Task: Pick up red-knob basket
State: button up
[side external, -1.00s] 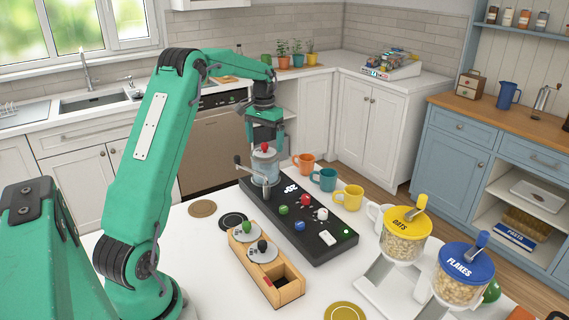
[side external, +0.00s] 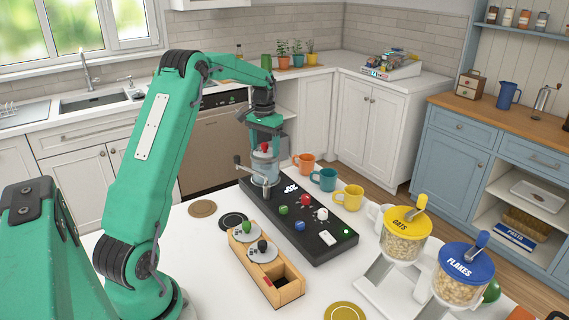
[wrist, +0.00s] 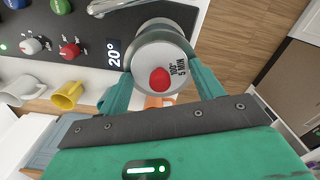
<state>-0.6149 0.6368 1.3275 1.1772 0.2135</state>
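The red-knob basket, with its red knob (side external: 264,148), sits in a clear cylinder at the far left end of the black machine (side external: 320,238). In the wrist view its round grey lid (wrist: 180,60) reads "100° 5 MIN", with the red knob (wrist: 160,79) on top. My gripper (side external: 265,143) points down over it, with one finger on each side of the lid. In the wrist view the fingers of my gripper (wrist: 160,85) look spread; I cannot tell if they touch the rim. The basket's lower part is hidden.
A wooden holder (side external: 292,290) has baskets with a green knob (side external: 247,227) and a black knob (side external: 262,245), and an empty slot in front. A metal lever (side external: 252,175) stands beside the cylinder. Orange (side external: 304,163), teal (side external: 324,179) and yellow (side external: 349,197) mugs stand behind the machine.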

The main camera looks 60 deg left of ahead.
jog(key=shift+r, duration=0.1)
dwell(0.3)
notch_tip(320, 180, up, 10)
jog(key=shift+f, duration=0.1)
dwell(0.5)
dwell(1.0)
jog(key=shift+w+d, duration=0.1)
jog(key=shift+d, duration=0.35)
jog(key=s+d+f+m, duration=0.15)
jog(key=s+d, duration=0.25)
jog(key=d, duration=1)
jog(key=s+d+f+m, duration=0.15)
jog(key=s+d, duration=0.25)
jog(key=d, duration=1.1)
jog(key=s+d+f+m, duration=0.1)
jog(key=s+d+f, duration=0.2)
jog(key=s+d, duration=0.4)
jog(key=shift+s+m, duration=0.3)
jog(key=shift+s, duration=1.1)
jog(key=shift+f, duration=0.3)
